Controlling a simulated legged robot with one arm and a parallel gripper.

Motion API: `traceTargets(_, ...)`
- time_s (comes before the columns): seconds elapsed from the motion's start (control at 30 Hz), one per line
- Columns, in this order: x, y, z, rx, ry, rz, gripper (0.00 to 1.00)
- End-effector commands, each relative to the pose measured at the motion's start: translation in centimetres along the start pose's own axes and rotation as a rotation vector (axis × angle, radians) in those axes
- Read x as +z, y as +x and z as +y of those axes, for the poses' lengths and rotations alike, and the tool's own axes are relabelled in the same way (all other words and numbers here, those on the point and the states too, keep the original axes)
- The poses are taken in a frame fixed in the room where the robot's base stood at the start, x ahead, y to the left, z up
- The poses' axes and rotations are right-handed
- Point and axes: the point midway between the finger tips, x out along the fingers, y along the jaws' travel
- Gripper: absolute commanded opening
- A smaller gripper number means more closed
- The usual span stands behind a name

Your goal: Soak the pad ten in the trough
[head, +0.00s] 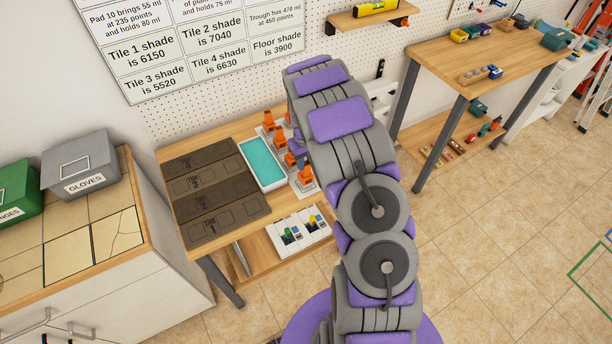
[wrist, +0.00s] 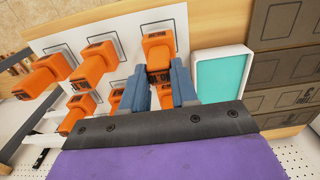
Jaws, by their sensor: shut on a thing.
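In the wrist view my gripper (wrist: 161,94) has its two blue-grey fingers on either side of an orange-handled pad (wrist: 158,52) and is shut on it. The trough (wrist: 246,97), a white-rimmed tray of teal water, lies just right of the gripper. In the head view the trough (head: 262,163) sits between the dark tiles and the pads; my arm hides most of the gripper there.
Several other orange-handled pads (wrist: 95,65) stand close on the left in the wrist view. Dark numbered tiles (head: 215,193) lie left of the trough in the head view. Posted figures (head: 190,45) hang behind.

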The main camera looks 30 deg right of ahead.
Motion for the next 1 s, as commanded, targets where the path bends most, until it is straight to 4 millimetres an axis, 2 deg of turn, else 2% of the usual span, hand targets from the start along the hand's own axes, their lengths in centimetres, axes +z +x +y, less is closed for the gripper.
traceTargets(1.0, 0.0, -5.6, 0.0, 0.000, 0.000, 0.000, 0.04)
